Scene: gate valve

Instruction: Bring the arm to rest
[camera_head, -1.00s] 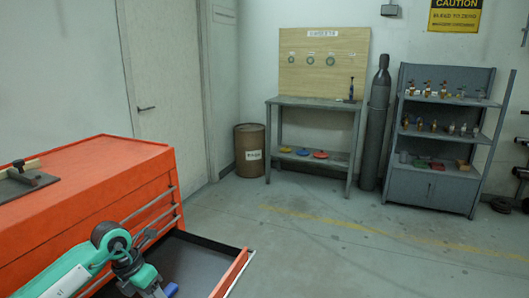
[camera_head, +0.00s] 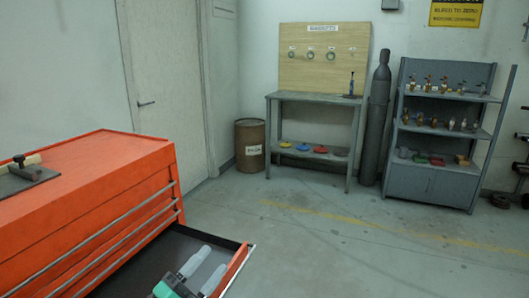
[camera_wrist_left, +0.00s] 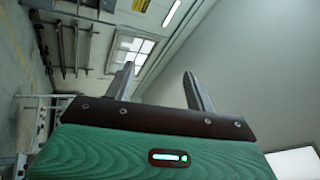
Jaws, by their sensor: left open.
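My left gripper (camera_head: 211,260) shows at the bottom of the head view, over the open drawer (camera_head: 240,262) of the orange tool cabinet. Its two grey fingers are apart with nothing between them. In the left wrist view the gripper (camera_wrist_left: 158,70) is also open and empty, its fingers pointing toward a far wall and window. Most of my left arm is below the head view's edge. My right gripper is not in view.
The orange cabinet (camera_head: 100,190) stands at left, with a dark-handled tool (camera_head: 28,172) on top. A barrel (camera_head: 250,146), workbench (camera_head: 315,98), gas cylinder (camera_head: 378,115) and grey shelf (camera_head: 435,183) line the back wall. The floor between is clear.

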